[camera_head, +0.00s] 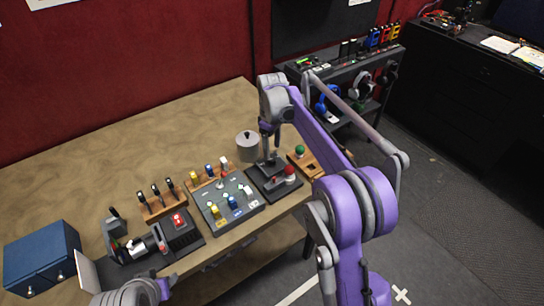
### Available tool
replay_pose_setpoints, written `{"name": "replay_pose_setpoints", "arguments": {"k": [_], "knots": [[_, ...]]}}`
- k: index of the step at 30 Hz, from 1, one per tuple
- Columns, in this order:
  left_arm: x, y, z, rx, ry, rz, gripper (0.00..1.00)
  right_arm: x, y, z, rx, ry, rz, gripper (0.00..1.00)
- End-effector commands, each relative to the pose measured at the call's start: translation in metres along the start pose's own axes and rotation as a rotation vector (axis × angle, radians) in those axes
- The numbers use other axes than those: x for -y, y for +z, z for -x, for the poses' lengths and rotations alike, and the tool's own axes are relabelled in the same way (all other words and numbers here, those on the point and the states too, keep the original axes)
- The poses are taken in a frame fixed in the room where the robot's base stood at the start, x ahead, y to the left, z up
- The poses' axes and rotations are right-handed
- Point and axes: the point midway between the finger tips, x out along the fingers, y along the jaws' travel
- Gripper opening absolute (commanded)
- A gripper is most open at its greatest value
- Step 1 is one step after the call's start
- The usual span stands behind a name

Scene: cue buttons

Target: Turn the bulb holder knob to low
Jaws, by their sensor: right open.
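My right gripper (269,157) points down, open, above a dark base (262,188) near the right end of the table. The base carries a red ball (289,170) at its right. I cannot tell whether the fingers touch anything.
A grey pot (247,146) stands behind the right gripper. A wooden block with a green ball (300,150) is to its right. A red-button box (181,228), a wooden rack (160,207) and a blue box (40,256) stand leftward. The back of the table is clear.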

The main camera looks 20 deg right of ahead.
Motion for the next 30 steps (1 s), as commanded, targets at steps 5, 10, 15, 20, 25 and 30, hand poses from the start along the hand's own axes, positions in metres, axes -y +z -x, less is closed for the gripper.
{"name": "replay_pose_setpoints", "arguments": {"k": [5,10,15,20,25,30], "knots": [[0.0,0.002,-0.001,0.002,0.0,0.0,0.46,0.0,0.0,-0.029,0.0,0.0,-0.001,0.67],[0.0,0.002,-0.002,0.002,0.0,0.0,0.46,0.0,0.0,-0.043,-0.001,0.001,-0.001,0.67],[0.0,0.002,-0.002,0.002,0.0,0.0,0.46,0.0,0.0,-0.046,-0.001,0.001,-0.001,0.67],[0.0,0.002,-0.002,0.002,0.0,0.0,0.46,0.0,0.0,-0.045,-0.001,0.001,-0.001,0.65],[0.0,0.002,-0.002,0.002,0.0,0.0,0.46,0.0,0.0,-0.045,-0.001,0.001,-0.001,0.34],[0.0,0.002,-0.002,0.002,0.0,0.0,0.46,0.0,0.0,-0.045,-0.001,0.001,-0.001,0.04]]}}
